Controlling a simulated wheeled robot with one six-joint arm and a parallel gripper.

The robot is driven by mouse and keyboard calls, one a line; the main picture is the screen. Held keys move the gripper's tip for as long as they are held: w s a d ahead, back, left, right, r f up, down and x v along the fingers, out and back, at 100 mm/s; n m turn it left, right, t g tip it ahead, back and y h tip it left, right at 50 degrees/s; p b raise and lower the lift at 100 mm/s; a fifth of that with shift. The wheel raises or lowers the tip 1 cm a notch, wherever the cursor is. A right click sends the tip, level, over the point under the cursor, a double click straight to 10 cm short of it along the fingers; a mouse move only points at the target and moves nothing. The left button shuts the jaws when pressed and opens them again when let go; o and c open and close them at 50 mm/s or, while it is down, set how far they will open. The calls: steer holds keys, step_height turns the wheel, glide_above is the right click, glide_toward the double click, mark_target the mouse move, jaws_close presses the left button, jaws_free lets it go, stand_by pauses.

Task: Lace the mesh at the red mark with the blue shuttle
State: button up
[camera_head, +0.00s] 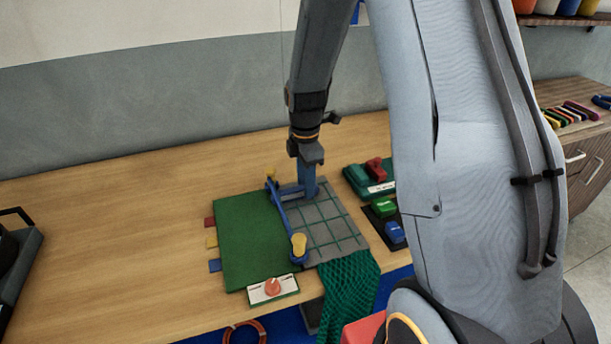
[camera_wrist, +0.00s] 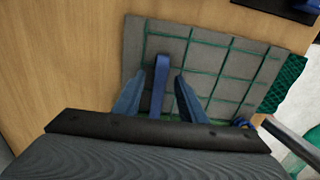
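The grey mesh panel (camera_head: 334,226) with green twine lines lies flat on the bench; it fills much of the wrist view (camera_wrist: 228,75). My gripper (camera_head: 308,188) points down at its far left part. In the wrist view the two fingers (camera_wrist: 160,82) stand apart, with a slim blue piece (camera_wrist: 161,84) between them and narrow gaps at its sides. I cannot tell whether this piece is the shuttle or part of the blue bar (camera_head: 284,215). No red mark on the mesh is visible.
A green board (camera_head: 243,243) with coloured tabs lies left of the mesh. The blue bar has yellow knobs (camera_head: 299,243). Green netting (camera_head: 349,285) hangs at the near edge.

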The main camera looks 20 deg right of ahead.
jaws_close()
steer(key=shift+d, duration=0.15)
steer(key=shift+d+r, duration=0.2)
steer(key=shift+d, duration=1.1)
steer(key=shift+r+p, duration=0.1)
steer(key=shift+p, duration=0.25)
step_height(320, 180, up, 8)
steer(key=p, duration=0.5)
steer(key=shift+p, duration=0.3)
